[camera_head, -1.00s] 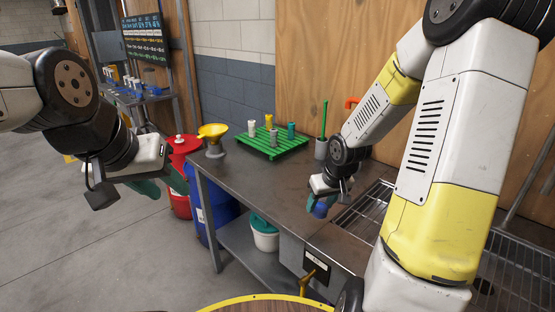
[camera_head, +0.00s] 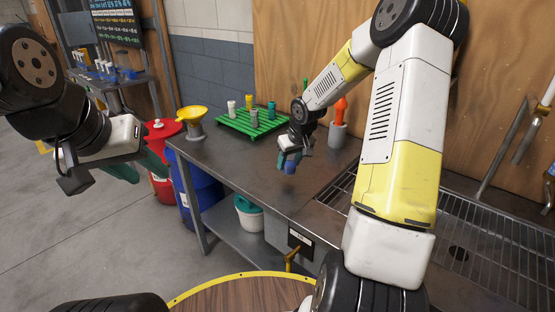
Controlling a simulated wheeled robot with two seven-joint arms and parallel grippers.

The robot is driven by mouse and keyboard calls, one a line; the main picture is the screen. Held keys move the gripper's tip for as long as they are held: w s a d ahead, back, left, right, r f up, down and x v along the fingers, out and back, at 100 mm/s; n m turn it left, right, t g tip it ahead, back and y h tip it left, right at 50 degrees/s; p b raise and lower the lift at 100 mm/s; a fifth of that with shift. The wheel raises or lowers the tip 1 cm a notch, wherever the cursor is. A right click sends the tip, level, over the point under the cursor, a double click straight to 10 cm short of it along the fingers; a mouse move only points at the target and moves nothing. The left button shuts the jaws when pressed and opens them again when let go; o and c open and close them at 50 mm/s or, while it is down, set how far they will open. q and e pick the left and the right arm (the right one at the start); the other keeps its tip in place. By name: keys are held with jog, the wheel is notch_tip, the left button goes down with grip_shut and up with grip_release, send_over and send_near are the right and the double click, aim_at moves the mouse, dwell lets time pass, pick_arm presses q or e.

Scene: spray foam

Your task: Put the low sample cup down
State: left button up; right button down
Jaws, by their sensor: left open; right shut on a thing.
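A small blue cup (camera_head: 290,167) is in my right gripper (camera_head: 287,160), just above or at the grey metal bench top (camera_head: 235,170); I cannot tell whether it touches. The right gripper is shut on it, and its fingers and wrist hide part of the cup. My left gripper (camera_head: 140,168) is open and empty, out to the left over the floor, apart from the bench.
A green rack (camera_head: 240,126) with several small bottles stands at the back of the bench, near a yellow funnel (camera_head: 194,113). A grey holder with an orange object (camera_head: 340,108) stands behind my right gripper. A wire grate (camera_head: 470,235) lies right. The bench's front left is clear.

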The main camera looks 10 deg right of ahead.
aim_at(287, 168)
jog(key=shift+w+a+f, duration=0.1)
jog(key=shift+w+a, duration=0.1)
jog(key=shift+w, duration=0.6)
jog(key=shift+f, duration=1.75)
jog(key=shift+f, duration=0.1)
jog(key=c, duration=0.7)
grip_release()
